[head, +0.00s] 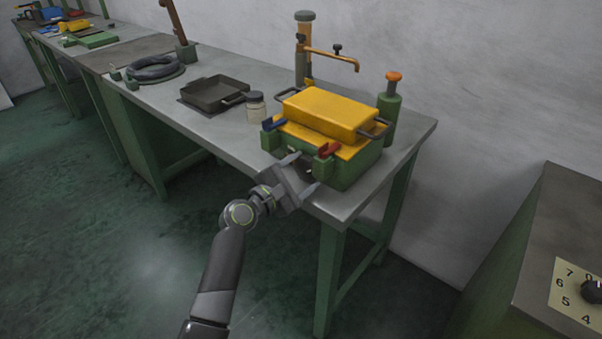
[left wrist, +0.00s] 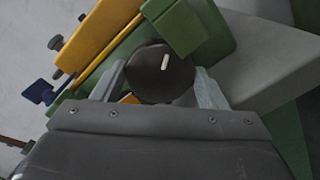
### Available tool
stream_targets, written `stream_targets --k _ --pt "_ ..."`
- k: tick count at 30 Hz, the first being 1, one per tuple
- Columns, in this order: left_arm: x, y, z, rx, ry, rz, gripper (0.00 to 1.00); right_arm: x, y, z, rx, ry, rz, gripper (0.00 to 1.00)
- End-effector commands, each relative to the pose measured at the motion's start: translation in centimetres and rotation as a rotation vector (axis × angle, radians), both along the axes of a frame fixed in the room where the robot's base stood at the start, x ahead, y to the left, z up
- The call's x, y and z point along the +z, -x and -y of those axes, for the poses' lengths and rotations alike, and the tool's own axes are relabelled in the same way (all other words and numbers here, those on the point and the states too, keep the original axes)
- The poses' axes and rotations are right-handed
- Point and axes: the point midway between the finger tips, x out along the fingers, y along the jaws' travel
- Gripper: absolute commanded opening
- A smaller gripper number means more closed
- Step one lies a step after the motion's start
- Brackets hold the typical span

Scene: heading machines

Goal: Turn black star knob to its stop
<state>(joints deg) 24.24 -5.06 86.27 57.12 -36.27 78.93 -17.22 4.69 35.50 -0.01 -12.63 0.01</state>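A black knob (left wrist: 160,73) with a short white mark shows in the left wrist view, on the front of a green and yellow machine. In the head view this machine (head: 347,171) sits at the table's right end, and my gripper mostly hides the knob. My left gripper (head: 301,174) is at the machine's front, its fingers spread. In the left wrist view its two fingers (left wrist: 161,82) stand on either side of the knob; I cannot tell whether they touch it. My right gripper is not in view.
Red (head: 328,150) and blue (head: 273,124) clamp levers flank the machine's front. A green post with an orange top (head: 390,105), a jar (head: 256,106) and a dark tray (head: 213,93) stand nearby. A numbered dial (head: 592,291) is on a cabinet at right. Open floor lies in front.

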Motion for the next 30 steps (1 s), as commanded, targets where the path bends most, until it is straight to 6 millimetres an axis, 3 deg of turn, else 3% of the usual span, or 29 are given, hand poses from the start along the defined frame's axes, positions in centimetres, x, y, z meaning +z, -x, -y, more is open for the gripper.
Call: stream_targets --k 1,5,22,23,24,30 --pt "-0.01 0.01 0.00 0.000 0.000 0.000 0.59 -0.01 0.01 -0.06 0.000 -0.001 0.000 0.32" --pt "-0.02 0.02 -0.01 0.000 0.000 0.000 0.42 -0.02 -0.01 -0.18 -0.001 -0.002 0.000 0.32" --pt "-0.09 0.03 -0.03 0.000 -0.102 0.071 0.42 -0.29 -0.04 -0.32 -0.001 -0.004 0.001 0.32" --pt "-0.09 0.03 -0.03 0.000 -0.102 0.071 0.66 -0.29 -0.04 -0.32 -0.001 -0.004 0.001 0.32" --pt "-0.09 0.03 -0.03 0.000 -0.102 0.071 0.71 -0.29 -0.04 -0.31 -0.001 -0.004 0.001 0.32" --pt "-0.06 0.02 -0.04 0.001 -0.101 0.072 0.74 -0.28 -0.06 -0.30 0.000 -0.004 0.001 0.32"
